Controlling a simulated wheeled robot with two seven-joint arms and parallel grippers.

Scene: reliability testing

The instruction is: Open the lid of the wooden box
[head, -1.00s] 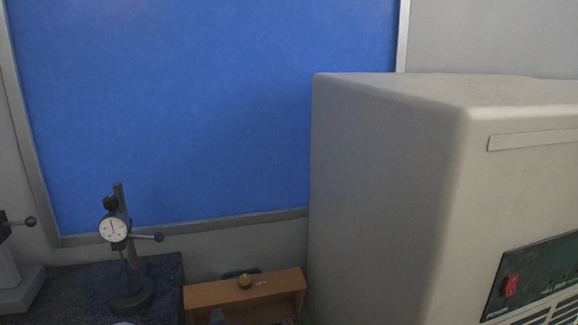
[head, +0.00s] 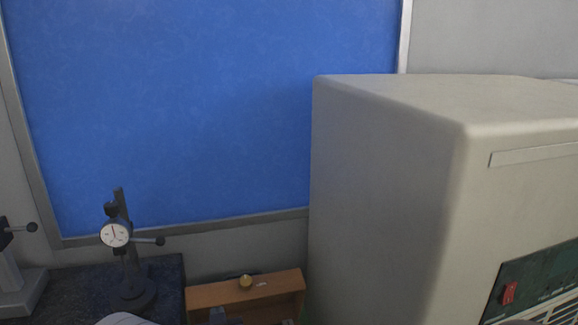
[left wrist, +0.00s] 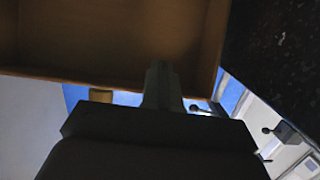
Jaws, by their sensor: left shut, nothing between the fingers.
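The wooden box's lid (head: 226,296) shows at the bottom of the head view. The box's lower part is out of view. My left gripper (head: 218,315) just enters at the bottom edge, in front of the lid. In the left wrist view its shut, empty fingers (left wrist: 162,75) overlap the rim of the lid (left wrist: 95,40); I cannot tell if they touch. The knob (left wrist: 101,97) shows beyond the rim. My right gripper is not in view.
A dial gauge on a stand (head: 115,235) stands on a dark stone plate (head: 165,275) left of the box. A large beige machine (head: 380,190) closes off the right side. A blue board (head: 200,110) hangs on the wall behind.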

